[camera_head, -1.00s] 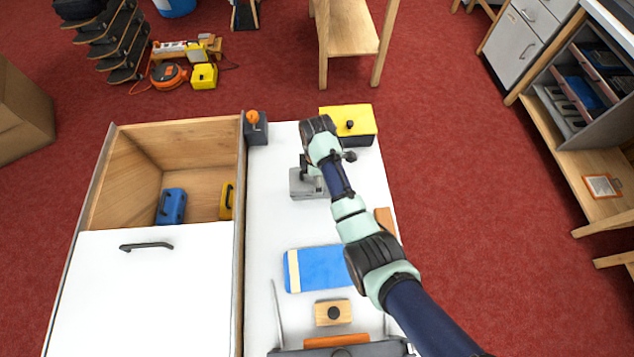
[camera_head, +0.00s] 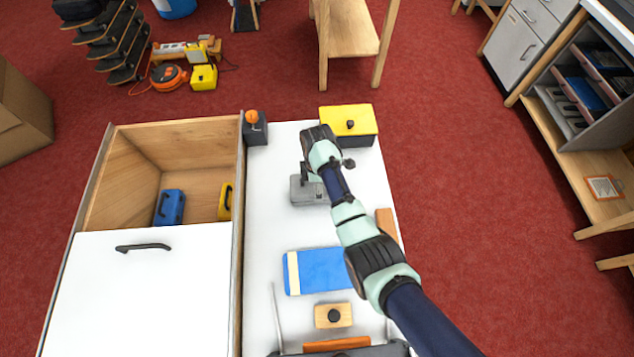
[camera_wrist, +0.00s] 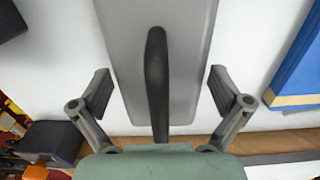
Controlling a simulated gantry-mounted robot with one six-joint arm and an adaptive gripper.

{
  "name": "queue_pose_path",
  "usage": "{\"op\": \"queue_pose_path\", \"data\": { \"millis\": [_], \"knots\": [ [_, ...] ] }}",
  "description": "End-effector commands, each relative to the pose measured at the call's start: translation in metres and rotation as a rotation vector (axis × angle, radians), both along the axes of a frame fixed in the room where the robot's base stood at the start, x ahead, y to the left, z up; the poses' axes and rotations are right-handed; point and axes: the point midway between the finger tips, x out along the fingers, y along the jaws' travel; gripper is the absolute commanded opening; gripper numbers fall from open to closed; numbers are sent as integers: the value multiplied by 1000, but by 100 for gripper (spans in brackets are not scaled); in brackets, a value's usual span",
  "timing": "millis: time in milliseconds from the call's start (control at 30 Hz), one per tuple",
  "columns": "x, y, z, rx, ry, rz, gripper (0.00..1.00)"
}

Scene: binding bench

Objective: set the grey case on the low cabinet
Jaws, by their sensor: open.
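The grey case (camera_head: 300,191) lies on the white bench top (camera_head: 270,225). In the wrist view the grey case (camera_wrist: 190,70) has a long dark handle (camera_wrist: 157,75) along its top. My gripper (camera_head: 311,176) is over the case, and my arm hides part of it. In the wrist view my gripper (camera_wrist: 163,88) is open, one finger on each side of the handle, with gaps showing between. A low wooden cabinet (camera_head: 240,250) with a white handled panel (camera_head: 140,290) stands left of the bench top; its open compartment holds a blue case (camera_head: 171,207) and a yellow case (camera_head: 226,201).
A yellow box (camera_head: 348,122) with a black knob and a dark block with an orange knob (camera_head: 254,127) stand at the bench's far end. Nearer are a blue book (camera_head: 318,270) and a wooden block (camera_head: 333,315). Red floor lies right of the bench.

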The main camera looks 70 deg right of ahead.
Motion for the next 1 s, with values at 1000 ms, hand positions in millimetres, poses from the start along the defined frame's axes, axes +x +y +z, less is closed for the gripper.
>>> {"op": "queue_pose_path", "data": {
  "millis": [1000],
  "knots": [
    [0,0,120,-1,0,0,100]
  ]
}}
